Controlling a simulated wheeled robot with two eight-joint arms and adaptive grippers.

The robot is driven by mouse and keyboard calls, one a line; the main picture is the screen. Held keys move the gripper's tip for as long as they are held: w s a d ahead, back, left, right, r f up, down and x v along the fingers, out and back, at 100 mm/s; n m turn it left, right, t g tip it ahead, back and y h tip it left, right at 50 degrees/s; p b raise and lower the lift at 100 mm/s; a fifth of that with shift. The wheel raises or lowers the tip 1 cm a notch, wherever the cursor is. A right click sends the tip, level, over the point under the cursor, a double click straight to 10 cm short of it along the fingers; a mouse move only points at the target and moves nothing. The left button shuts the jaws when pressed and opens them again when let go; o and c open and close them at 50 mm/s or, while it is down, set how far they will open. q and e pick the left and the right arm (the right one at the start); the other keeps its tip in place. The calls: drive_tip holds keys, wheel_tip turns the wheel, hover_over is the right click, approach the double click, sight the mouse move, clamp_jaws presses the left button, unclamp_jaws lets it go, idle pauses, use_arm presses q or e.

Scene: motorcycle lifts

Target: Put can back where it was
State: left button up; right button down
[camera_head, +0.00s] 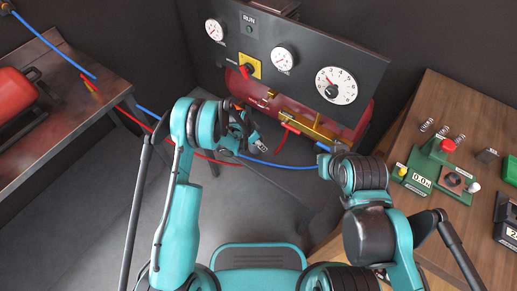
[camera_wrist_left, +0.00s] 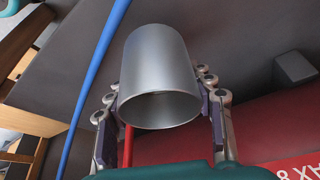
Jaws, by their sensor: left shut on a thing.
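The can (camera_wrist_left: 160,65) is a plain silver-grey cylinder, slightly tapered, in the middle of the left wrist view. Its open or recessed end faces the camera. The fingers of my left gripper (camera_wrist_left: 162,108) are shut on it, one on each side. In the head view my left gripper (camera_head: 250,137) is in front of the red tank below the gauge panel. There the can is too small to make out among the fingers. My right arm shows at the right of the head view, but I cannot make out its fingers.
A dark gauge panel (camera_head: 306,57) stands above a red tank (camera_head: 290,110). A wooden table (camera_head: 455,105) at right carries a green device (camera_head: 432,170), small marked items and a dark block (camera_head: 487,156). A bench (camera_head: 60,120) stands at left. Blue (camera_head: 280,164) and red hoses cross the middle.

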use_arm(q)
wheel_tip(320, 180, down, 4)
drive_tip(key=shift+w+a+f+b, duration=0.1)
drive_tip(key=shift+f+b, duration=0.05)
drive_tip(key=shift+b, duration=0.9)
drive_tip(key=o, duration=1.3)
drive_tip(key=p+v, duration=0.4)
drive_tip(key=v, duration=0.7)
drive_tip(key=shift+r, duration=0.35)
drive_tip(key=shift+a+r, duration=0.15)
drive_tip(key=shift+r, duration=0.25)
